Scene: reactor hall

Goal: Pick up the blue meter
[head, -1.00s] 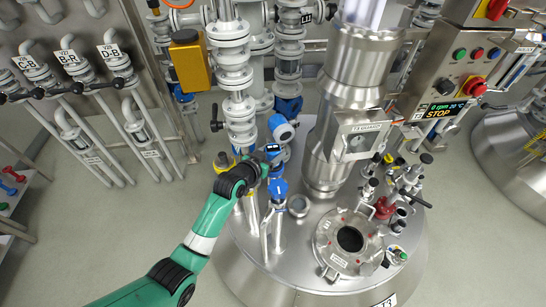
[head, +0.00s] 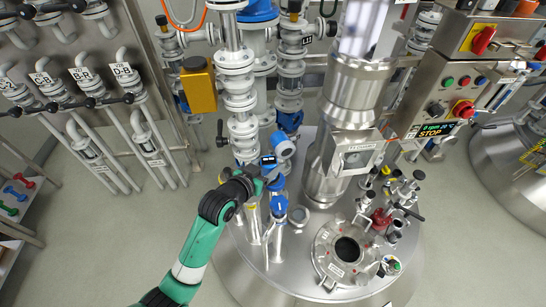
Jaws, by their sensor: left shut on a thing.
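The blue meter (head: 268,160), a small blue device with a dark display, is in the middle of the head view, above the steel reactor lid (head: 310,225). My left gripper (head: 260,176) is directly below the meter and shut on it. The jaws are small and dark here, so the exact contact is hard to see. I cannot tell whether the meter still touches anything beneath. My right gripper is not in view.
A blue round-headed instrument (head: 284,147) is just right of the meter. A blue-topped valve (head: 279,203) stands below on the lid. White flanged pipes (head: 241,100) rise behind, and a steel column (head: 328,165) stands right. Open floor lies left.

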